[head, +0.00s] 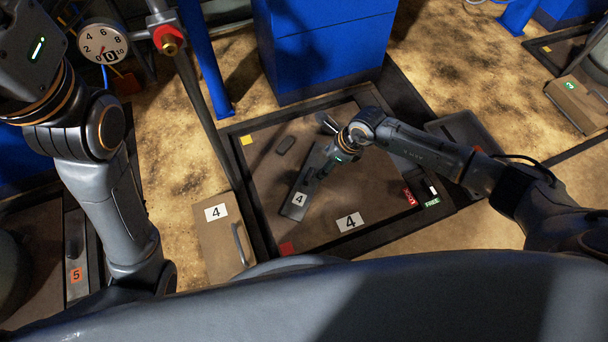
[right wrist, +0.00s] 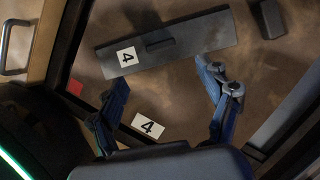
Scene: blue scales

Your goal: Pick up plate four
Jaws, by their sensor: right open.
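Plate four is a long dark grey plate with a white "4" label and a raised bar handle. In the head view plate four (head: 297,205) lies on the brown platform (head: 380,218), partly hidden by my right arm. In the right wrist view plate four (right wrist: 205,38) lies beyond my right gripper (right wrist: 163,76), slightly tilted in the picture. The two blue fingers are wide apart and empty, and the handle is beyond them. In the head view my right gripper (head: 326,170) is small and dark over the plate. My left gripper is out of view.
A small dark block (head: 285,145) lies on the platform beside the plate. A dark raised frame surrounds the platform. A brown panel (head: 215,240) marked "4" with a handle stands at its left. A blue cabinet (head: 325,45) stands behind.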

